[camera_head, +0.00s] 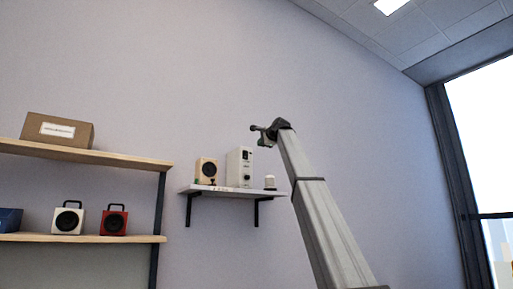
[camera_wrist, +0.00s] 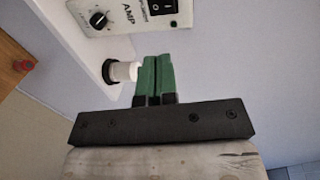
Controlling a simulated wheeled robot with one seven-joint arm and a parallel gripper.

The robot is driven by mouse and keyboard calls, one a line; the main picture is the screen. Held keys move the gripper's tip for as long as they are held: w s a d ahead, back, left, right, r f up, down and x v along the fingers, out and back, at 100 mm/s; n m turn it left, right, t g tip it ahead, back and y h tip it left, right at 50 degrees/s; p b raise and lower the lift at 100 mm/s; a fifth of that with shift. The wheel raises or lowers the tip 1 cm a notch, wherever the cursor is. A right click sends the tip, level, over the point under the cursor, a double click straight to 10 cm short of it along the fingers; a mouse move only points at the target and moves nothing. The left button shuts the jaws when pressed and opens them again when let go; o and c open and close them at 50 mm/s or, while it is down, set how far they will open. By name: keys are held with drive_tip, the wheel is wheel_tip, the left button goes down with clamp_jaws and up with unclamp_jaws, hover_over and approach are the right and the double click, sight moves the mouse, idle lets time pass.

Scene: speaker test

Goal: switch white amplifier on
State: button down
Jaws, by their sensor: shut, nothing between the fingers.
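The white amplifier (camera_head: 240,167) stands upright on a small wall shelf in the head view. In the wrist view its front panel (camera_wrist: 110,18) shows at the top, with the letters AMP, a black knob (camera_wrist: 99,19) and a black rocker switch (camera_wrist: 160,5) cut by the top edge. I cannot tell the switch's position. My gripper (camera_wrist: 157,62) has green fingers, shut together and empty, pointing towards the panel but apart from the switch. In the head view my gripper (camera_head: 256,128) is above and right of the amplifier.
The wall shelf (camera_head: 229,193) also bears a wooden speaker (camera_head: 206,171) and a small white cylinder (camera_head: 270,182). That cylinder (camera_wrist: 122,71) is close beside my fingers in the wrist view. A shelf unit (camera_head: 100,155) with a box (camera_head: 58,130) and speakers stands left.

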sight(246, 153)
drive_tip(key=x, duration=0.8)
drive_tip(key=r+x, duration=0.1)
drive_tip(key=x, duration=0.4)
drive_tip(key=shift+w+a+r, duration=0.1)
drive_tip(key=shift+w, duration=0.05)
